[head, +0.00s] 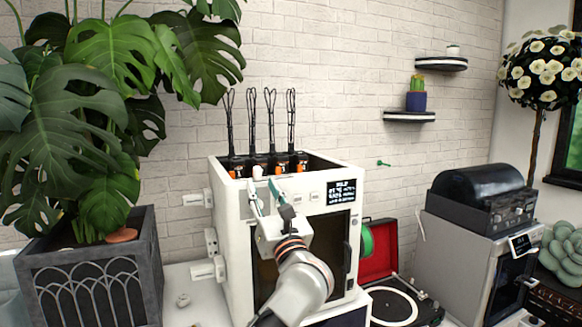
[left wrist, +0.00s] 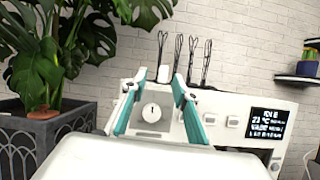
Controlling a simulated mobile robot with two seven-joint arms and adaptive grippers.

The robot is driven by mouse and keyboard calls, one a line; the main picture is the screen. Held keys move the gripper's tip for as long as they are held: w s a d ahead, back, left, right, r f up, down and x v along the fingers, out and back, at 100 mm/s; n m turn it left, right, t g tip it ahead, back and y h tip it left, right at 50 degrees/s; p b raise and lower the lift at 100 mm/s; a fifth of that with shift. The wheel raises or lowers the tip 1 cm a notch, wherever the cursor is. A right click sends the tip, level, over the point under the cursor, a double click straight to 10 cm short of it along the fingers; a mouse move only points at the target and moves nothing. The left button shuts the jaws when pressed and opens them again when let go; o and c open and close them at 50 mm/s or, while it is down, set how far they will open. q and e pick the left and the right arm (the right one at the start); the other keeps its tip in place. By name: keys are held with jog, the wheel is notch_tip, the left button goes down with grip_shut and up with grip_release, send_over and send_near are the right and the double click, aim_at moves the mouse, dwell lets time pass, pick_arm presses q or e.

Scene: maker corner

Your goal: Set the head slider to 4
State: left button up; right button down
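A white box-shaped printer (head: 232,215) stands on the bench, with a row of black tool heads (head: 270,160) with orange parts and upright black loops along its top. A small white tab (head: 257,172) stands at the top front edge; it may be the head slider, and it also shows in the left wrist view (left wrist: 163,74). I cannot read any slider scale. My left gripper (head: 265,190) is in front of the upper front panel, its teal fingers apart. In the left wrist view the open fingers (left wrist: 155,82) appear on either side of the tab, with no contact visible.
A dial (left wrist: 152,112) sits on the panel, with buttons (left wrist: 218,121) and a lit display (head: 342,192) to its right. A potted plant (head: 95,265) stands left. A red record player (head: 385,290) and a grey machine (head: 465,250) stand right.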

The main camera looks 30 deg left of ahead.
aim_at(258, 171)
pick_arm(q)
jog(key=shift+w+d+r, duration=0.1)
jog(key=shift+w+r, duration=0.15)
jog(key=shift+w, duration=0.15)
jog(key=shift+w+r+n, duration=0.1)
jog(key=shift+w+n, duration=0.1)
jog(key=shift+n, duration=0.1)
jog(key=p+x, duration=0.1)
jog(key=x, duration=0.6)
jog(key=shift+w+a, duration=0.1)
jog(key=shift+a, duration=0.2)
grip_shut()
